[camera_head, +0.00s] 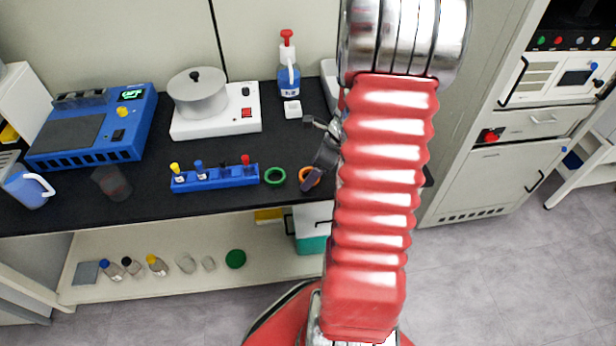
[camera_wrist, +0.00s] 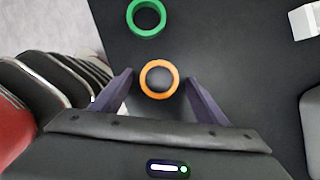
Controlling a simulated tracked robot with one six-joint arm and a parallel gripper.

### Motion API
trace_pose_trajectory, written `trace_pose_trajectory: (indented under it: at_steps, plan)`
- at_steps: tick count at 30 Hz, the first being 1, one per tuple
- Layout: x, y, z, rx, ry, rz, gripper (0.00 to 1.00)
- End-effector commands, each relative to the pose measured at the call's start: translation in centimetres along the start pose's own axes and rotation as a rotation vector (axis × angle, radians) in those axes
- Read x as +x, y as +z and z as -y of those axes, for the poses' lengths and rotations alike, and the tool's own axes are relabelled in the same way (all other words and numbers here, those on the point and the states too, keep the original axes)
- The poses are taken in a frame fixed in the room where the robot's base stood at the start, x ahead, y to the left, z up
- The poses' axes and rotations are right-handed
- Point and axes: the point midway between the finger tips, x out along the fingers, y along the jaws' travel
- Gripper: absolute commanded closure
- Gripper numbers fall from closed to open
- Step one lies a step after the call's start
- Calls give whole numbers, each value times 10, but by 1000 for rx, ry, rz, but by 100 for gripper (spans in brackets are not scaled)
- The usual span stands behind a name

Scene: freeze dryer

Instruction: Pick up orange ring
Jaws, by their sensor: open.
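The orange ring (camera_wrist: 143,82) lies flat on the black bench top. In the wrist view it sits between the tips of my open gripper (camera_wrist: 158,88), nearer the left finger, with both fingers apart from it.
A blue rack (camera_head: 215,178) with coloured-cap vials stands left of the rings. A lower shelf (camera_head: 190,280) holds several bottles.

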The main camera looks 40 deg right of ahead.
Motion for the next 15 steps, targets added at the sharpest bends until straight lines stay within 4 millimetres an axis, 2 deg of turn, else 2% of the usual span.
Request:
trace_pose_trajectory:
  at_steps: [10,15]
  plan:
    - [0,0,0,1,0,0,33]
    - [0,0,0,1,0,0,44]
